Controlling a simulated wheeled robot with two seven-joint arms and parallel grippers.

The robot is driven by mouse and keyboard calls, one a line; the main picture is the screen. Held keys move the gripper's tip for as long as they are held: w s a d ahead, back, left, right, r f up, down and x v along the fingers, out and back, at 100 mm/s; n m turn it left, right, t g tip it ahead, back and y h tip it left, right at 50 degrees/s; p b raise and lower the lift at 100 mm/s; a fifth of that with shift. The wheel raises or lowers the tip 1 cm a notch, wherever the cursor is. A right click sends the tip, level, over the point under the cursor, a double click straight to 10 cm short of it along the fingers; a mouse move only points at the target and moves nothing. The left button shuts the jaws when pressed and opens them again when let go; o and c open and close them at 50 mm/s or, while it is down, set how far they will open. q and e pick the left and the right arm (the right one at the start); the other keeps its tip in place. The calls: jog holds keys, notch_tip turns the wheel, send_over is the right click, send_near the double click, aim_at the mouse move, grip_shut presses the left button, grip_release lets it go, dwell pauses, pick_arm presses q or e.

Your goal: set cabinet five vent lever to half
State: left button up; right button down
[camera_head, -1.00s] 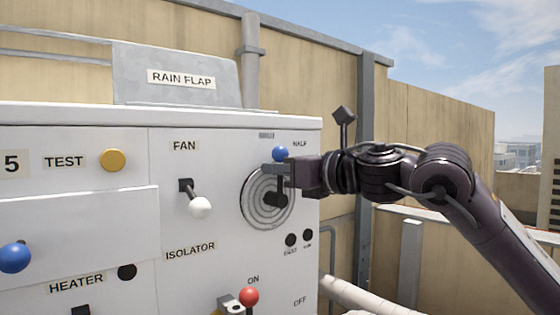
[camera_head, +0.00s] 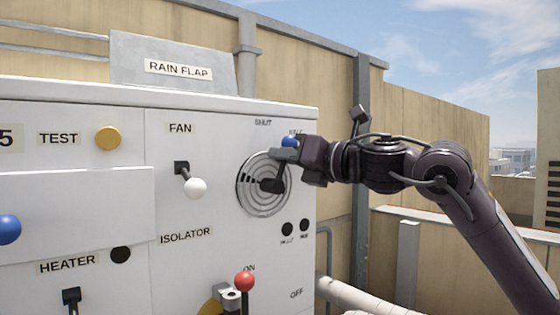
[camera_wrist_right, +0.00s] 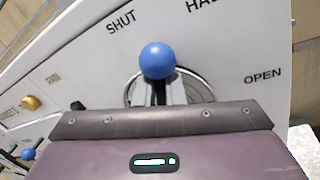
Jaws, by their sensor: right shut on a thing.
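The vent lever is a dark arm with a blue knob (camera_head: 289,141) on a round ringed dial (camera_head: 262,203) at the right of the white cabinet 5. It points up and to the right from its hub, and its knob partly covers the HALF label. The SHUT label (camera_head: 263,123) is up and to the left. My right gripper (camera_head: 285,155) is shut on the lever just below the knob. In the right wrist view the blue knob (camera_wrist_right: 157,60) stands between SHUT and OPEN, with HALF cut off at the top. My left gripper is not in view.
A white fan lever (camera_head: 195,188) is left of the dial. A red isolator knob (camera_head: 244,281) stands below it. A yellow test button (camera_head: 108,138) is farther left. Open space lies right of the cabinet.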

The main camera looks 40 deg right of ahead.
jog(key=shift+s+d+r+m+t+b, duration=0.1)
jog(key=shift+d+r+m+t+b, duration=0.2)
jog(key=shift+m, duration=0.35)
jog(key=shift+s+d+r+m+t+b, duration=0.1)
jog(key=shift+d+m+b, duration=0.15)
jog(key=shift+d+m, duration=0.35)
jog(key=shift+m, duration=0.25)
jog(key=c, duration=1.4)
grip_release()
jog(key=shift+w+a, duration=0.1)
jog(key=shift+w, duration=0.1)
jog(key=shift+o, duration=0.5)
jog(key=shift+s+d+f, duration=0.1)
jog(key=shift+d+f, duration=0.2)
jog(key=r+b+v, duration=0.1)
jog(key=b+v, duration=0.2)
jog(key=v, duration=0.4)
jog(key=shift+s+f+b, duration=0.3)
jog(key=shift+s, duration=0.1)
